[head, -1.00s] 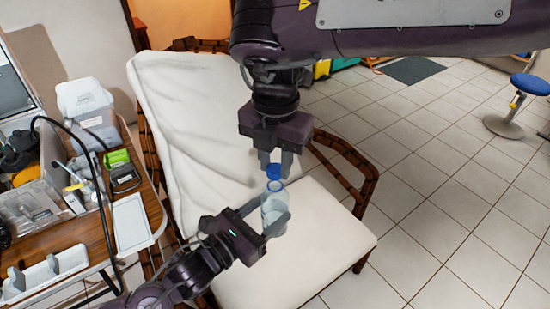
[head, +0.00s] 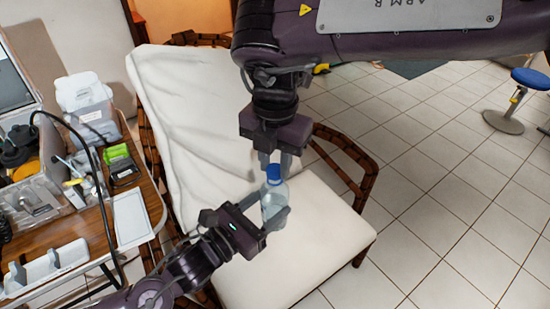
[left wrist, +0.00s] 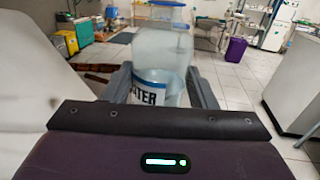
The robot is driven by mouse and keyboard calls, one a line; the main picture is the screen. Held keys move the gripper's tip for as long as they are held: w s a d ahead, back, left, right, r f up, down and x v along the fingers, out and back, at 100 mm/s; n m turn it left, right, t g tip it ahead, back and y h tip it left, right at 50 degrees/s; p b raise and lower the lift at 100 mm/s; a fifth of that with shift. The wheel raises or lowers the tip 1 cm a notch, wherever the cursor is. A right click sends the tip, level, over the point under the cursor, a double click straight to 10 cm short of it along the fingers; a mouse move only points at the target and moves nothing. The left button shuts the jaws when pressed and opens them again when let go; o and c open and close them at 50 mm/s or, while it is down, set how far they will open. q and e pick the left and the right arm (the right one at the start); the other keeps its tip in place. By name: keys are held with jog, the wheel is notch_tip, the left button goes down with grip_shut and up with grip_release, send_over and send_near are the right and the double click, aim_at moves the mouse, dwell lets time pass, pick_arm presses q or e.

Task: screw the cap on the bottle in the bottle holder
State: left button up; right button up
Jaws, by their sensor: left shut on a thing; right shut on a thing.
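A clear plastic bottle (head: 273,203) is held upright over the white chair seat by my left gripper (head: 273,217), which is shut around its body. In the left wrist view the bottle (left wrist: 162,55) stands between the fingers, with a blue and white label (left wrist: 155,93) reading "ATER". My right gripper (head: 277,161) comes from above, shut on the blue cap (head: 273,174). The cap sits at the bottle's mouth, in line with the neck; whether the threads have caught cannot be told. A white rack (head: 45,268) with upright parts, possibly the bottle holder, lies on the wooden table.
The cushioned chair (head: 320,240) is under both grippers, with a wooden armrest (head: 350,165) to the right. Open tiled floor lies right; a blue stool (head: 528,82) stands far off.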

jog(key=shift+f, duration=0.4)
jog(key=m, duration=0.5)
jog(key=shift+a, duration=0.1)
jog(key=m, duration=0.2)
jog(key=shift+m, duration=0.4)
jog(key=m, duration=1.7)
jog(key=shift+m, duration=0.3)
jog(key=m, duration=0.7)
